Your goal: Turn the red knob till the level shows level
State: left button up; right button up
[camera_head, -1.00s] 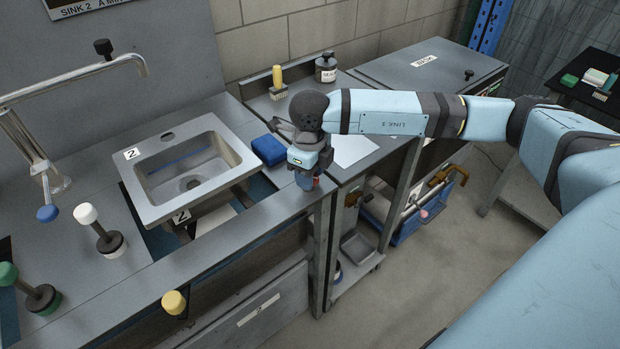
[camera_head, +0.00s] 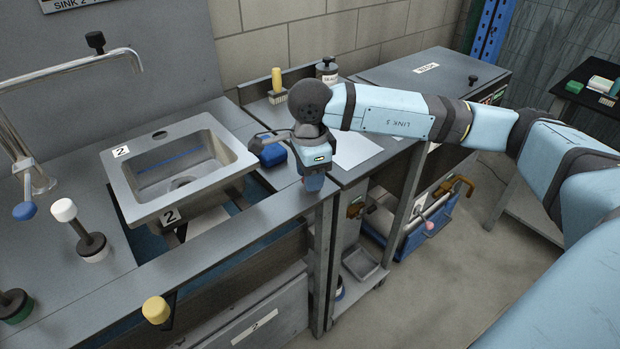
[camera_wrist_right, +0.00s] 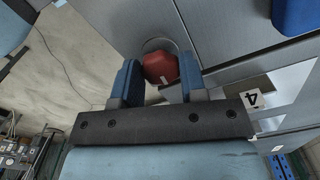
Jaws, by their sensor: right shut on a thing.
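The red knob (camera_wrist_right: 162,68) shows in the right wrist view between the two blue fingers of my right gripper (camera_wrist_right: 160,82), with a small pale mark on its near face. The gripper is shut on it. In the head view my right gripper (camera_head: 313,182) points down at the front edge of the counter, right of the sink (camera_head: 118,184), and mostly hides the knob. I cannot make out a level in either view. My left gripper is not in view.
White (camera_head: 63,210) and yellow (camera_head: 156,310) knobs stand left and front. A brush (camera_head: 277,82) and bottle (camera_head: 327,70) stand at the back. A blue crate (camera_head: 425,228) is below right.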

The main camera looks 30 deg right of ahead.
pick_arm(q)
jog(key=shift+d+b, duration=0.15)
jog(key=shift+b, duration=0.15)
pick_arm(e)
jog(key=shift+s+f+n, duration=0.1)
jog(key=shift+f+n, duration=0.05)
jog(key=shift+n, duration=0.55)
jog(key=o, duration=0.9)
jog(key=shift+o, duration=0.2)
pick_arm(q)
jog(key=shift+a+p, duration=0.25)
jog(key=shift+p, duration=0.65)
pick_arm(e)
notch_tip(320, 180, up, 14)
jog(key=shift+f, duration=0.1)
